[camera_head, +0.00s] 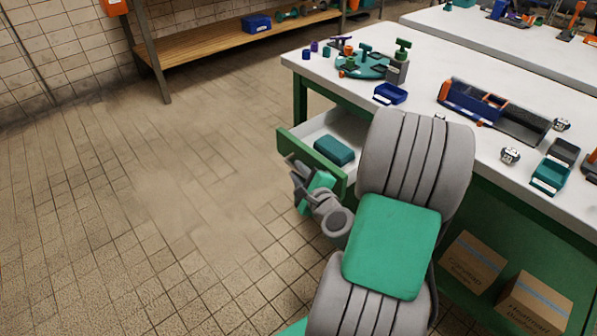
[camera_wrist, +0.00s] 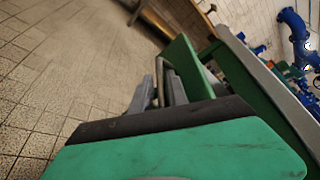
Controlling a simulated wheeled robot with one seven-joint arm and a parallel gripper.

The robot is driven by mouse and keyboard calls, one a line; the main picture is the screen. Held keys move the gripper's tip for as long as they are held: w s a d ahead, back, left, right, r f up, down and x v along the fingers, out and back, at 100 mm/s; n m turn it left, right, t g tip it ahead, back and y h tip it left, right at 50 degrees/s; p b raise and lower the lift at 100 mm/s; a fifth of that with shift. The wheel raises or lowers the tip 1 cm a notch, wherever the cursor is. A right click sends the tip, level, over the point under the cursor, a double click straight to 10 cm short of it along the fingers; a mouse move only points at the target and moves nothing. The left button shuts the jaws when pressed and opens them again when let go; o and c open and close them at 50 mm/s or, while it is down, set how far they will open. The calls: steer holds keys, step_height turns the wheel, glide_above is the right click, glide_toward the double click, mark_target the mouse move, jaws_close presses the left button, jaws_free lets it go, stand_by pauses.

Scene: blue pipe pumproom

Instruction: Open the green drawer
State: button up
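The green drawer (camera_head: 311,163) is pulled out from the left end of the workbench, and its white inside shows. A dark teal box (camera_head: 334,151) lies in it. My gripper (camera_head: 298,170) is at the outer side of the drawer front. In the wrist view, my gripper's two grey fingers (camera_wrist: 161,92) are close together, with the drawer's metal handle (camera_wrist: 161,67) between them. The green drawer front (camera_wrist: 187,68) stands just to the right of the fingers. My arm hides the drawer's right side in the head view.
The white workbench top (camera_head: 425,65) holds a round teal fixture (camera_head: 364,66), a blue bin (camera_head: 390,94) and a blue-orange toolbox (camera_head: 492,110). Cardboard boxes (camera_head: 470,262) stand below. The tiled floor (camera_head: 150,200) left of the drawer is clear. A wooden shelf (camera_head: 225,40) stands behind.

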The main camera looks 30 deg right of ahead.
steer(key=v, duration=0.8)
steer(key=shift+p, duration=0.4)
steer(key=shift+w, duration=0.1)
steer(key=a+r+n+g+y+p, duration=0.7)
steer(key=a+r+n+p, duration=0.4)
steer(key=a+n+p, duration=0.6)
steer(key=s+r+n+g+h+p, duration=0.2)
steer(key=s+r+n+p, duration=0.1)
steer(key=r, duration=0.6)
steer(key=s+r+n+g+h+p, duration=0.2)
steer(key=r+n+p, duration=0.4)
steer(key=r, duration=0.3)
steer(key=shift+s+g+h, duration=0.3)
steer(key=shift+s+g, duration=0.2)
steer(key=shift+s, duration=0.2)
